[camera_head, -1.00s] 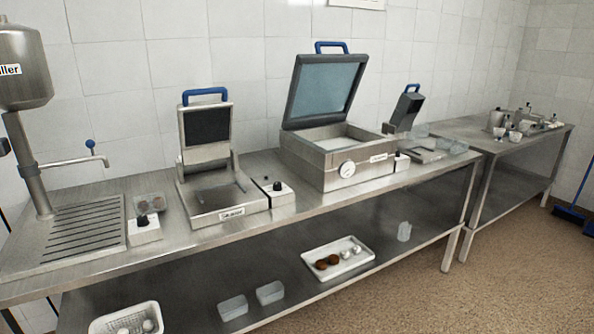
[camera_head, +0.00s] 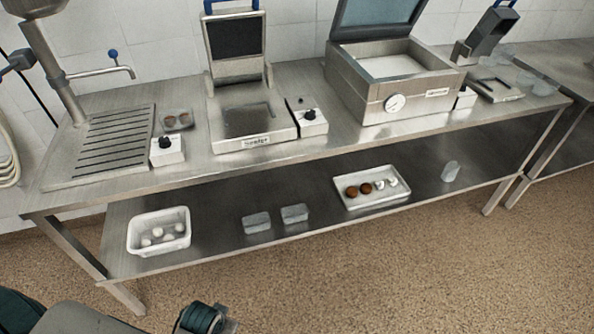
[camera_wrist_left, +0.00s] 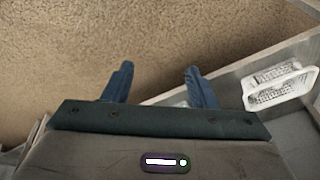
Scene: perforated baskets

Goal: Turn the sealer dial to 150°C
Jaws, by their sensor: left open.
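A small sealer-like machine (camera_head: 250,118) with a raised lid and blue handle stands on the steel table; its front label is blurred. Right beside it is a white box with a black dial (camera_head: 308,115). Another white box with a black dial (camera_head: 165,143) stands to its left. A larger open-lid machine (camera_head: 385,80) on the right has a round white gauge (camera_head: 393,103). The dial markings are too small to read. My left gripper (camera_wrist_left: 158,70) is open and empty over the floor in the left wrist view, away from the dials. My right gripper is out of view.
The steel table (camera_head: 120,185) has a lower shelf. On the shelf are a white basket (camera_head: 133,236) of round pieces, clear containers (camera_head: 257,222) and a white tray (camera_head: 368,203). A tap arm (camera_head: 95,71) and drain grate stand at left. Open floor lies in front.

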